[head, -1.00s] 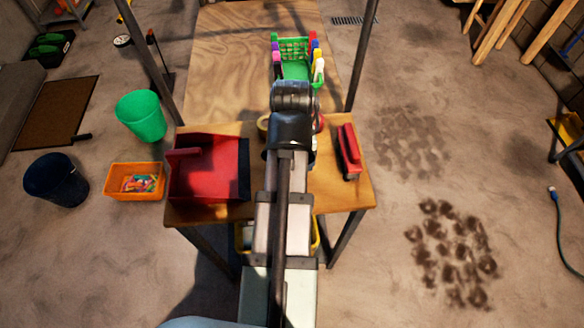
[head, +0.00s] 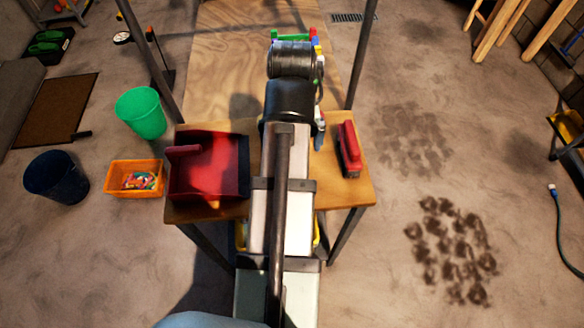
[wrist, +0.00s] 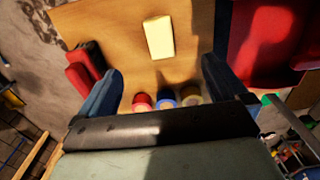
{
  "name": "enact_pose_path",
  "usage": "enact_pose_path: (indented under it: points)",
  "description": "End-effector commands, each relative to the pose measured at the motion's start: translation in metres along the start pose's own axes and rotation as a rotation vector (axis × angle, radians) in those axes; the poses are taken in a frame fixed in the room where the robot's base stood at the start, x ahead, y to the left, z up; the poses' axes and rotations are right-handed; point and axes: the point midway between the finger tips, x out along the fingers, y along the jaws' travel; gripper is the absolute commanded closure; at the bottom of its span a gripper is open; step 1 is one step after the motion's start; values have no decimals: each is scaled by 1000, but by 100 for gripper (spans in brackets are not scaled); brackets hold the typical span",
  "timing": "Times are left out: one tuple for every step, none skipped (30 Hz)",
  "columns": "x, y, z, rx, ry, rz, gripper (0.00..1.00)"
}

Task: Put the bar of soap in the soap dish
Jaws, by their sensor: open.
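A pale yellow block (wrist: 159,37), which looks like the bar of soap, lies on the wooden table (wrist: 115,30) in the wrist view. My gripper (wrist: 163,78) is open, with its two dark blue fingers wide apart and nothing between them. The block is beyond the fingertips, roughly in line with the gap, and not touched. In the head view my arm hides the block and the middle of the table. I cannot make out a soap dish in either view.
A red brush (head: 349,150) lies at the table's right, and a red dustpan-like container (head: 208,180) at its left. Several round coloured items, one of them blue (wrist: 165,98), stand near my fingers. A green bucket (head: 141,113) and orange bin (head: 120,180) are on the floor.

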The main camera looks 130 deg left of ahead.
Motion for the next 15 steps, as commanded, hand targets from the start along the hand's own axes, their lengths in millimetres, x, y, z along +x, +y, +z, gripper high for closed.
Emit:
enact_pose_path:
  points:
    - [0, 0, 0, 0, 0, 0, 0]
    - [0, 0, 0, 0, 0, 0, 0]
    - [0, 0, 0, 0, 0, 0, 0]
    - [0, 0, 0, 0, 0, 0, 0]
    - [0, 1, 0, 1, 0, 0, 0]
    - [-1, 2, 0, 3, 2, 0, 0]
    - [-2, 3, 0, 5, 4, 1, 0]
    - [-4, 4, 1, 8, 6, 1, 0]
    - [-6, 6, 1, 11, 11, 2, 0]
    - [-9, 8, 1, 13, 15, 3, 0]
    - [-12, 10, 0, 16, 20, 3, 0]
    - [-17, 12, 0, 19, 25, 4, 0]
    - [-18, 12, 0, -7, 25, 5, 0]
    - [-18, 12, 0, -31, 24, 5, 0]
    - [-19, 12, 0, -64, 24, 5, 0]
